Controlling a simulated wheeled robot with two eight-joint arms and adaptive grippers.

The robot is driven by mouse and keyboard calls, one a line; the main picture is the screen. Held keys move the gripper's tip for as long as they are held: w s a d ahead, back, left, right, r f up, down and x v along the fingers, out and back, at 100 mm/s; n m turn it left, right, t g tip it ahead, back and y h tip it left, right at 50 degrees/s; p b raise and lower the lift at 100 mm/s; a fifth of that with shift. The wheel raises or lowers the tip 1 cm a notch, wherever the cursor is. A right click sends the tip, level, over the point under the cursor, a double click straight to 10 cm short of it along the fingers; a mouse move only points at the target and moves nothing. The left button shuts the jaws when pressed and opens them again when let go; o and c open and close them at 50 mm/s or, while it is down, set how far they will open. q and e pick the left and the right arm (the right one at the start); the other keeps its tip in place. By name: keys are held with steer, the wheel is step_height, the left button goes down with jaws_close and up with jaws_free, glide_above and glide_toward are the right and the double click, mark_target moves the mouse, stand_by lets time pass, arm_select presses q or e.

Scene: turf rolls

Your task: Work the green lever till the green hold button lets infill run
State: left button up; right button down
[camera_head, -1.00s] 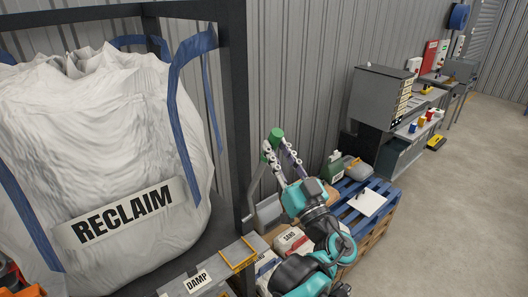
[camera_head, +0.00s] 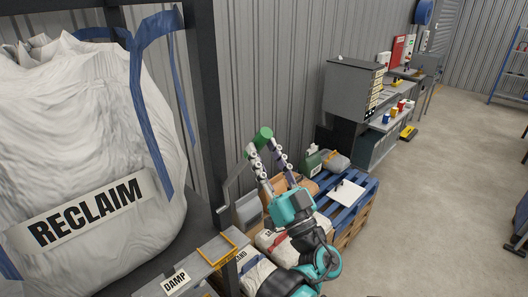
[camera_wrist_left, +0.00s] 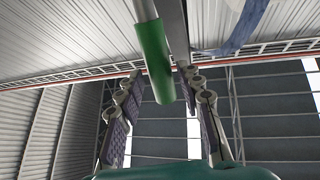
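The green lever shows as a green cylindrical handle (camera_head: 263,136) on a bent grey arm (camera_head: 235,178), beside the dark frame post. In the left wrist view the handle (camera_wrist_left: 154,62) hangs between my fingertips, with its lower end towards the camera. My left gripper (camera_head: 262,149) reaches up to the handle, one finger on each side. Narrow gaps seem to show beside the handle, so the fingers look open around it; contact is hard to judge. I cannot make out a green hold button. My right gripper is out of view.
A white bag marked RECLAIM (camera_head: 85,150) fills the left, inside a dark frame (camera_head: 207,110). Sacks and a blue pallet (camera_head: 352,207) stand beyond my arm.

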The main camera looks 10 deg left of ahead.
mark_target(267, 128)
arm_select(q)
steer(key=shift+d+r, duration=0.1)
steer(key=shift+d, duration=0.05)
steer(key=shift+r, duration=0.1)
step_height(267, 128, up, 10)
steer(key=shift+s+f, duration=0.1)
stand_by(0.4)
